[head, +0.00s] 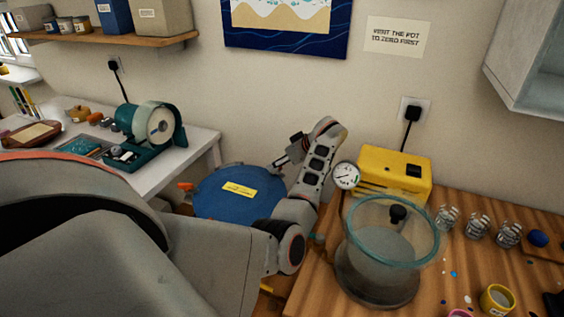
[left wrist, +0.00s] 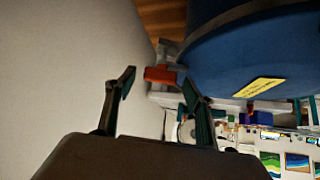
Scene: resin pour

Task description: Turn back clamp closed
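An orange-red clamp handle (left wrist: 160,75) on a grey bracket sits at the pot's edge in the left wrist view. My left gripper (left wrist: 157,82) is open, with its fingertips on either side of the handle in the picture; I cannot tell if they touch it. In the head view my left gripper (head: 279,161) is at the pot's back right edge. Another orange clamp handle (head: 186,186) shows at the pot's left. My right gripper is not in view.
A glass chamber (head: 391,270) and a yellow pump (head: 405,172) with a gauge (head: 346,176) stand on the wooden table close right of my left forearm. A white table (head: 190,150) with a teal machine (head: 150,125) is at the left. A wall is behind the pot.

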